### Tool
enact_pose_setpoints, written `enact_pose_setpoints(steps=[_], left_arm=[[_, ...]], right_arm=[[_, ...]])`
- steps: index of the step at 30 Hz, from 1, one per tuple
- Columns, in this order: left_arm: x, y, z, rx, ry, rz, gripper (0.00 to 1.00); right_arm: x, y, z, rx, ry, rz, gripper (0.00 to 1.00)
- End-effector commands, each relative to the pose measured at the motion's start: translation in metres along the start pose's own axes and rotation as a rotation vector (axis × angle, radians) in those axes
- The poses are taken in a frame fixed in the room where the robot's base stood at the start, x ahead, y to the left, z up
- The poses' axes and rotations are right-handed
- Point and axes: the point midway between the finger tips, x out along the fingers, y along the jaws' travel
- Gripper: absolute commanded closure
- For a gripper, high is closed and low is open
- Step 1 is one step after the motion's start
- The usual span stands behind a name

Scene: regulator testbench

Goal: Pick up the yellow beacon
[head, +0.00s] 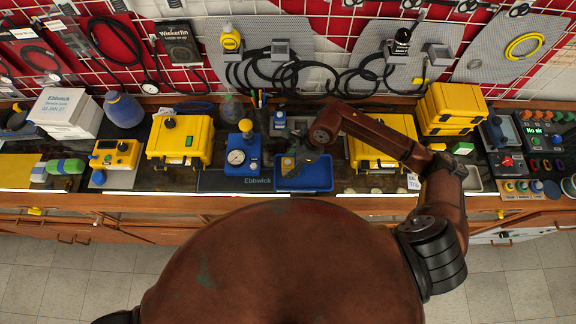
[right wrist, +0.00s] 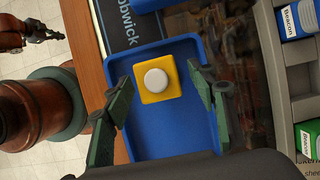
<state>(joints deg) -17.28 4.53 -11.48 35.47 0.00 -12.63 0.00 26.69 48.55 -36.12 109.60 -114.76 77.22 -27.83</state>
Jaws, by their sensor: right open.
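The yellow beacon (right wrist: 157,82) is a square yellow block with a round white top. It lies in a blue tray (right wrist: 180,130) near one end, and it also shows small in the head view (head: 288,166), partly hidden by my gripper. My right gripper (right wrist: 160,97) is open and empty, its green fingers on either side of the beacon with gaps between. In the head view, the right gripper (head: 302,158) is over the tray (head: 318,182). What looks like my left gripper (right wrist: 42,31) shows small at the top left of the right wrist view, away from the tray.
A blue unit with a gauge (head: 237,158) stands close left of the tray. A yellow case (head: 366,157) stands close right. A grey compartment rack (right wrist: 290,85) holds labelled boxes beside the tray. The bench's wooden front edge (head: 190,202) runs near the tray.

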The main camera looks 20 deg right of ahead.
Motion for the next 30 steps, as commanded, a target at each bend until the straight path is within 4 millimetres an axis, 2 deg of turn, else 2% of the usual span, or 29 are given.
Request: enact_pose_setpoints(steps=[4, 12, 30], left_arm=[[-0.003, 0.000, 0.000, 0.000, 0.000, 0.000, 1.00], [-0.002, -0.001, -0.001, 0.000, 0.001, -0.001, 1.00], [-0.002, -0.001, -0.003, 0.000, 0.004, -0.001, 1.00]], right_arm=[[0.014, 0.000, 0.000, 0.003, -0.001, 0.000, 0.48], [0.017, 0.000, -0.001, 0.002, 0.000, -0.002, 0.48], [0.017, 0.000, 0.000, 0.002, -0.001, -0.002, 0.90]])
